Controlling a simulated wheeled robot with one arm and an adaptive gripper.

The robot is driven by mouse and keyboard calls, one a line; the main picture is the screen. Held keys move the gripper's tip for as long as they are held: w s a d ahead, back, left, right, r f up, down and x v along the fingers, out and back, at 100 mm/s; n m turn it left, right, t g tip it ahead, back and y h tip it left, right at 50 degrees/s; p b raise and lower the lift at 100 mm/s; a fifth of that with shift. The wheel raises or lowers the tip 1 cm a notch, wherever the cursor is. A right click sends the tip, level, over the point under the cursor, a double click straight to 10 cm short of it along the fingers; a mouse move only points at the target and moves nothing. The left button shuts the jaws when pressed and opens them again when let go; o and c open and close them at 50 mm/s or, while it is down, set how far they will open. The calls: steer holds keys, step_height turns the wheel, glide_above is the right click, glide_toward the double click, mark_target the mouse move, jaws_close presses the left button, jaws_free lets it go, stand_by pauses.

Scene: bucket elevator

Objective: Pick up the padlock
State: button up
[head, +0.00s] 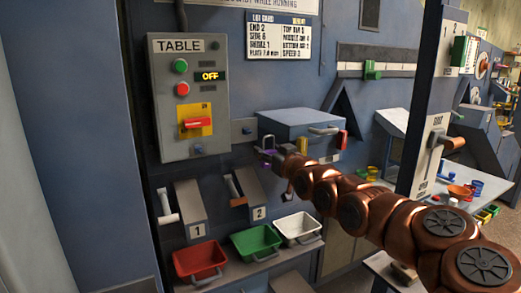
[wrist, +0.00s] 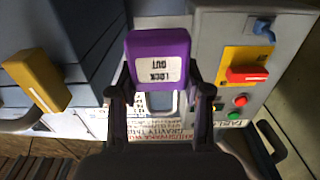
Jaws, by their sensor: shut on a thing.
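The purple padlock (wrist: 158,50) with a white "LOCK OUT" label is between the two dark fingers of my gripper (wrist: 158,86) in the wrist view. The fingers are shut on its sides, and a pale metal shackle shows below the body. In the head view my gripper (head: 276,160) is in front of the blue box, left of its handle. A small purple part of the padlock (head: 266,165) shows there; the rest is hard to make out. I cannot tell whether the padlock touches anything else.
A yellow padlock (head: 302,145) and a red one (head: 342,139) hang on the blue box (head: 290,122). The grey TABLE panel (head: 190,140) with its red switch is to the left. Red (head: 200,262), green (head: 256,242) and white (head: 298,228) bins sit below.

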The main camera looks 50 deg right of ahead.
mark_target(270, 152)
steer(key=shift+p+v, duration=1.35)
steer(key=shift+v, duration=1.15)
steer(key=shift+a, duration=0.1)
